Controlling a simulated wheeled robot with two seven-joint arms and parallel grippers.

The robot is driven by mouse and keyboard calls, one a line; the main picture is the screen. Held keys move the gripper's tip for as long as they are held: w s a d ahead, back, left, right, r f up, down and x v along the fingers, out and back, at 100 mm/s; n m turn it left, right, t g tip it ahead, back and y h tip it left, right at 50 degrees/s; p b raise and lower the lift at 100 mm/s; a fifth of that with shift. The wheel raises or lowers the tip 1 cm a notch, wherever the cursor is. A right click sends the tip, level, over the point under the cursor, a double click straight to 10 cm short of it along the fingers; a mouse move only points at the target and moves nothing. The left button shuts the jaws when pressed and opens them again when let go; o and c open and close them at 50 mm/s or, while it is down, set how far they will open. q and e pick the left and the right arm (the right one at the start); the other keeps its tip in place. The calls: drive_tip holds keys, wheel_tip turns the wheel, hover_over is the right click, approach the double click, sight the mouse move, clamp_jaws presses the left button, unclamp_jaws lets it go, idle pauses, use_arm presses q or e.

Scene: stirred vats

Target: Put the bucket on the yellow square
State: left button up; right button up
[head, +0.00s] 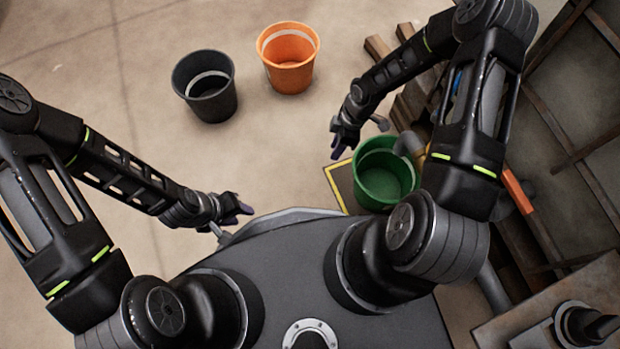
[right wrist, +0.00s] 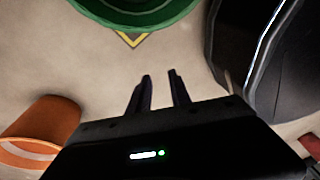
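A green bucket (head: 372,190) stands upright over a floor square with a yellow outline (head: 337,190); the square's left side and top left corner show, the rest is hidden. In the right wrist view the green bucket (right wrist: 135,17) is at the top, with a yellow corner (right wrist: 128,40) beside it. A black bucket (head: 212,105) and an orange bucket with a pale band (head: 290,77) stand upright on the floor at the top. My right gripper (head: 336,146) is open and empty, left of the green bucket and apart from it. My left gripper (head: 246,209) is empty, far from the buckets; its opening is unclear.
Wooden beams (head: 378,47) lie at the upper right, near a dark metal frame (head: 555,130). The floor (head: 270,140) between the buckets and my base is clear. The orange bucket (right wrist: 38,135) shows at the right wrist view's lower left.

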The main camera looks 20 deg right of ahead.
drive_tip(key=s+a+r+m+t, duration=0.1)
drive_tip(key=s+a+r+m, duration=0.1)
drive_tip(key=s+a+m, duration=1)
drive_tip(key=m, duration=0.4)
drive_tip(key=shift+a+r+t+y, duration=0.25)
drive_tip(key=shift+r+t+y, duration=0.05)
drive_tip(key=shift+t+y, duration=0.1)
